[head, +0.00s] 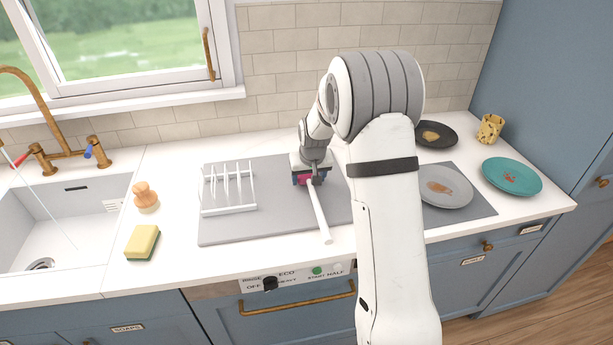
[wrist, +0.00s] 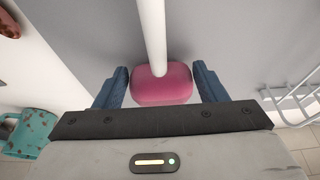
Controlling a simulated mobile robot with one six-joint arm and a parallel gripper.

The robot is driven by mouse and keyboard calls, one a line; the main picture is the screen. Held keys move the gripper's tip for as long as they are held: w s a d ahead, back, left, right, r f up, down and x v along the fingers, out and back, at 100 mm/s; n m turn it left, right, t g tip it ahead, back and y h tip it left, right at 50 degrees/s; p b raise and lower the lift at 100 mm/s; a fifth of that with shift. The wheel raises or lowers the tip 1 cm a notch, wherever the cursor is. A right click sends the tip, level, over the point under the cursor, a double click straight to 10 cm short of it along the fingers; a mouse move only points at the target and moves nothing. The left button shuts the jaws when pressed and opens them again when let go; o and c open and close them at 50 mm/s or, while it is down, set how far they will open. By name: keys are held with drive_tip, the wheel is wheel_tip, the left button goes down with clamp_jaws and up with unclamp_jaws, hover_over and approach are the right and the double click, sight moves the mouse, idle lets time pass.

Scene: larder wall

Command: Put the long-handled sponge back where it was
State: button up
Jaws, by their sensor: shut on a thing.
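The long-handled sponge has a pink head (wrist: 165,84) and a long white handle (head: 318,212). My gripper (head: 308,179) is shut on the pink head, low over the grey mat (head: 275,228), to the right of the white dish rack (head: 229,208). In the wrist view, the blue fingers of my gripper (wrist: 161,80) stand on both sides of the head, and the handle runs up out of the picture. In the head view the handle points toward the counter's front edge. I cannot tell whether the sponge touches the mat.
A yellow-green sponge (head: 142,242) and an orange-knobbed brush (head: 145,196) lie by the sink (head: 75,215). A grey plate (head: 444,187), teal plate (head: 511,176), dark plate (head: 436,135) and yellow cup (head: 490,129) stand right. A teal spotted mug (wrist: 32,128) shows in the wrist view.

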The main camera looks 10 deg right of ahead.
drive_tip(key=shift+f, duration=0.1)
drive_tip(key=o, duration=1.1)
drive_tip(key=b+v, duration=0.1)
drive_tip(key=v, duration=1)
drive_tip(key=s+r, duration=0.3)
drive_tip(key=s, duration=0.5)
drive_tip(key=s+r, duration=0.3)
drive_tip(key=s, duration=0.6)
drive_tip(key=shift+g, duration=0.4)
drive_tip(key=s, duration=0.5)
drive_tip(key=s+f, duration=0.1)
drive_tip(key=s, duration=0.9)
drive_tip(key=shift+s+a+f, duration=0.35)
